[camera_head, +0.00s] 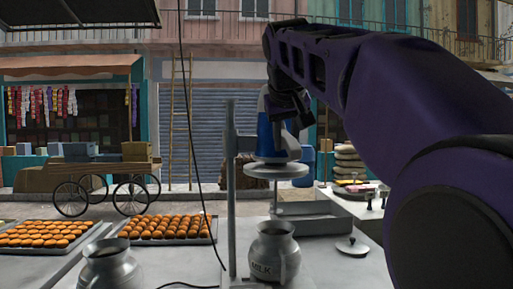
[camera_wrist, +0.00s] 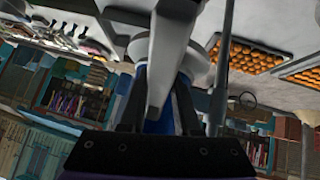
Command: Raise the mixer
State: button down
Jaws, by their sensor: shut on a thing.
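The mixer (camera_head: 265,135) has a blue body with a wide grey disc (camera_head: 275,171) under it, and it is carried on an upright grey post (camera_head: 231,200). The disc hangs above the open mouth of a metal milk can (camera_head: 274,255) marked MILK, with a clear gap between them. My gripper (camera_head: 285,108) is at the upper part of the mixer, shut on it. In the wrist view, the dark fingers of my gripper (camera_wrist: 160,108) stand on both sides of the mixer's grey part (camera_wrist: 168,55), with blue behind. The exact contact is partly hidden.
A second metal can (camera_head: 110,265) stands at the front left. Trays of orange sweets (camera_head: 170,229) lie on the counter to the left. A small lid (camera_head: 352,246) lies right of the milk can. A dark cable (camera_head: 190,120) hangs left of the post.

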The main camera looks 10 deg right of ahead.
jog(key=shift+r, duration=0.1)
jog(key=c, duration=0.6)
grip_release()
jog(key=v, duration=1.7)
jog(key=shift+s, duration=0.15)
